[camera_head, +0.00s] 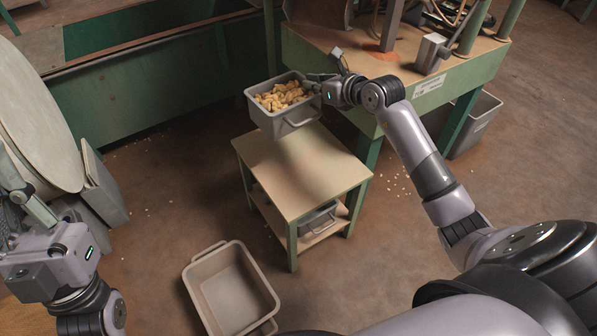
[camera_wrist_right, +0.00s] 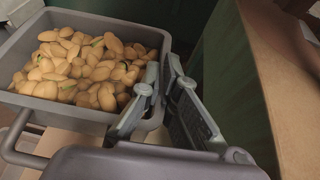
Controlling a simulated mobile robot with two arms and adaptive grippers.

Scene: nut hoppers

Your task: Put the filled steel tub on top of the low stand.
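The grey steel tub (camera_head: 287,122), filled with pale nuts (camera_head: 282,95), is at the far end of the low stand (camera_head: 290,165). My right gripper (camera_head: 318,84) is shut on the tub's right wall. In the right wrist view, the fingers (camera_wrist_right: 164,88) straddle the tub's rim (camera_wrist_right: 105,22), one inside and one outside. The tub looks roughly level and seems held above the stand's wooden top; its underside is hidden. The stand's top is otherwise bare. My left gripper (camera_head: 22,195) is at the left edge, away from the tub; its finger opening is unclear.
An empty tub (camera_head: 232,245) stands on the floor in front of the stand. Another grey tub (camera_head: 318,215) is on the stand's lower shelf. A green workbench (camera_head: 450,85) is close behind right, with a bin (camera_head: 475,125) beside it. A green hopper (camera_head: 150,85) is at back left.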

